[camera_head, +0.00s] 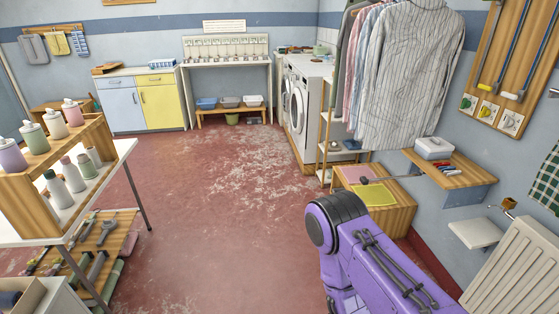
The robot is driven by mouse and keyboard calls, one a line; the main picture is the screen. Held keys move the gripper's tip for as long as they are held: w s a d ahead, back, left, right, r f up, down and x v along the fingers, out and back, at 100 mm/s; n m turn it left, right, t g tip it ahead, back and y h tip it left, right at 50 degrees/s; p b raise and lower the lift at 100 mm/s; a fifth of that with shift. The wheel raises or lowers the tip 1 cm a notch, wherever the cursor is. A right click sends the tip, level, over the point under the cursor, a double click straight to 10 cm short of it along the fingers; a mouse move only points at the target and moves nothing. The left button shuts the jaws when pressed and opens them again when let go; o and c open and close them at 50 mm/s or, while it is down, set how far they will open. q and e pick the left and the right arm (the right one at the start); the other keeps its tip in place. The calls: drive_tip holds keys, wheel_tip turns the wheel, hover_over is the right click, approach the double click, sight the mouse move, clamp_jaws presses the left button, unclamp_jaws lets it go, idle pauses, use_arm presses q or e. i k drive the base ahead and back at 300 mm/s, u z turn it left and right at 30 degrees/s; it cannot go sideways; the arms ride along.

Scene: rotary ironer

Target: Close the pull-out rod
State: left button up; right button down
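A thin rod (392,178) with a dark rounded end sticks out to the left from beside the small wooden wall shelf (451,170) on the right; it looks like the pull-out rod. It appears extended over the low wooden cabinet with coloured panels. My purple right arm comes up from the bottom right, in front of and below the rod, apart from it in the picture. Neither gripper can be seen.
The low wooden cabinet (386,218) stands below the rod. Hanging shirts (408,75) are behind it, and a white radiator (520,270) is at the lower right. A table (120,152) with bottles stands left. The red floor (220,200) between is clear.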

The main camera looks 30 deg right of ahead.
sight(365, 180)
drive_tip(key=u, duration=0.05)
drive_tip(key=i, duration=1.65)
drive_tip(key=z, duration=0.95)
drive_tip(key=i, duration=0.95)
drive_tip(key=z, duration=1.05)
